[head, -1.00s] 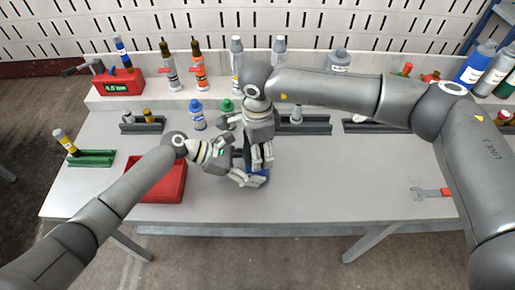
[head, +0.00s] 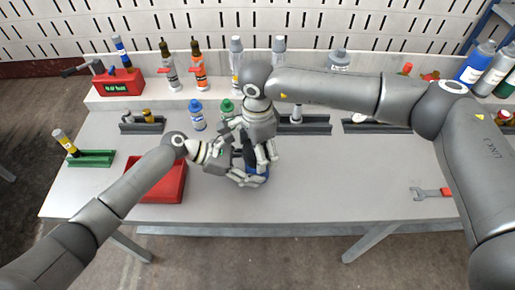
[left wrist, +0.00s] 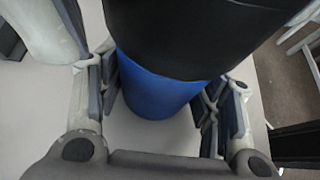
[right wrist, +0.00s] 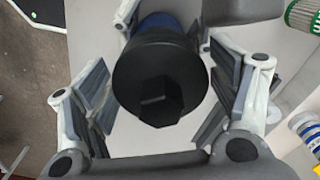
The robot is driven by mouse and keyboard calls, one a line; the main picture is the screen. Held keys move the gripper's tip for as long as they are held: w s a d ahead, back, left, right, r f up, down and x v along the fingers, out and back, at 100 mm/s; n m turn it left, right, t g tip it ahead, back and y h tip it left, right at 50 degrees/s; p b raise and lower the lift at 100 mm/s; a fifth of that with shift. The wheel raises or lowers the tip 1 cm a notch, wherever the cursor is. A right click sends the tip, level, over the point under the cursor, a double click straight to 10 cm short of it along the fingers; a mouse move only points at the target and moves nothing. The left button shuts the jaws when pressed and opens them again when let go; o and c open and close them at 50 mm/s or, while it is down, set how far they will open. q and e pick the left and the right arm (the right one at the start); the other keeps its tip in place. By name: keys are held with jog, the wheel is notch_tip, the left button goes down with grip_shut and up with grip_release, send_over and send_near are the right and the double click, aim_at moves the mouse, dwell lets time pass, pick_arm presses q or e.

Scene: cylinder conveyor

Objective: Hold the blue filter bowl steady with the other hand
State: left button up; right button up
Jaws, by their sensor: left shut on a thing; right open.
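The blue filter bowl (left wrist: 155,92) stands upright on the table with a black top part (left wrist: 185,40) on it. In the head view the bowl (head: 258,178) shows only in part between my two grippers. My left gripper (head: 250,180) is low at the bowl from the left, shut on it, with fingers on both sides. My right gripper (head: 265,158) is above it, pointing down. In the right wrist view its open fingers (right wrist: 155,105) stand either side of the black top (right wrist: 160,80), with gaps between.
A red bin (head: 160,182) stands left of the grippers. A blue-capped bottle (head: 197,115) and a green-capped one (head: 226,108) stand just behind. A wrench (head: 430,193) lies at the right.

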jog(key=shift+r, duration=1.2)
jog(key=m, duration=0.5)
jog(key=shift+m, duration=0.5)
jog(key=m, duration=0.3)
jog(key=shift+m, duration=1.5)
jog(key=shift+m, duration=0.6)
jog(key=m, duration=0.4)
jog(key=shift+m, duration=0.4)
